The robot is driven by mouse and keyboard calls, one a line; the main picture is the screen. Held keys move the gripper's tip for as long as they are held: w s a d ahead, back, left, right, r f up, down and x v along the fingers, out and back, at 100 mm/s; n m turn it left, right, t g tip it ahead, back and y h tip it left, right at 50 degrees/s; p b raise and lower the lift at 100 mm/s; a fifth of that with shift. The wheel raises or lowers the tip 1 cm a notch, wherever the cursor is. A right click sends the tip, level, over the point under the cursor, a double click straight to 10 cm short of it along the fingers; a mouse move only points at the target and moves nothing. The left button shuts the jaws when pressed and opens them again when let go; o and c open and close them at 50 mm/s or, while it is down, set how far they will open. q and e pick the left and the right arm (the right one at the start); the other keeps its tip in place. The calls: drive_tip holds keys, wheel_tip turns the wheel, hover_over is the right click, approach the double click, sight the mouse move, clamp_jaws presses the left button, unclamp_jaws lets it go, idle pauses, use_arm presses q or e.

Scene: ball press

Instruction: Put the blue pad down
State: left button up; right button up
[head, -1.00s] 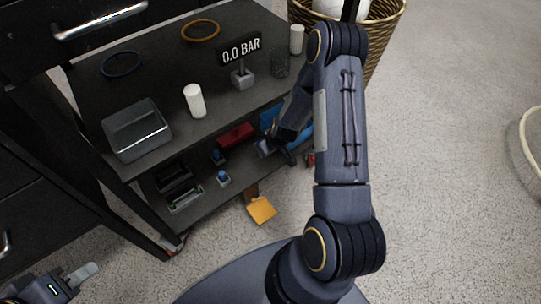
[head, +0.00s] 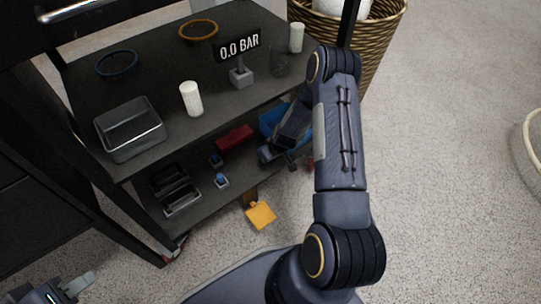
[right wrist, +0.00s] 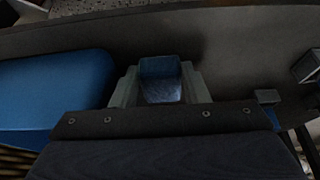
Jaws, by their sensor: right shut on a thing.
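My right gripper (right wrist: 160,95) is shut on a small blue pad (right wrist: 160,80), which sits between its two grey fingers in the right wrist view. In the head view my right gripper (head: 272,154) is low at the right part of the lower shelf, and the pad in it cannot be made out there. Whether the pad touches the shelf cannot be told. My left gripper (head: 74,284) is at the bottom left of the head view, away from the shelf; its finger gap does not show clearly.
On the lower shelf (head: 195,215) stand small blue-topped blocks (head: 221,180), a red box (head: 234,138), black trays (head: 178,190) and a large blue object (head: 270,120). The upper shelf holds a grey tray (head: 130,128), a white cylinder (head: 191,99) and a "0.0 BAR" sign (head: 237,46). An orange pedal (head: 261,215) lies below.

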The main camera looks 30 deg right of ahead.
drive_tip(key=o, duration=0.7)
drive_tip(key=shift+c, duration=0.2)
drive_tip(key=shift+r, duration=0.1)
drive_tip(key=shift+s+r+p, duration=0.1)
drive_tip(key=shift+r+p, duration=0.25)
drive_tip(key=shift+p, duration=0.05)
drive_tip(key=p+v, duration=0.4)
drive_tip(key=v, duration=0.7)
drive_tip(key=shift+s, duration=0.15)
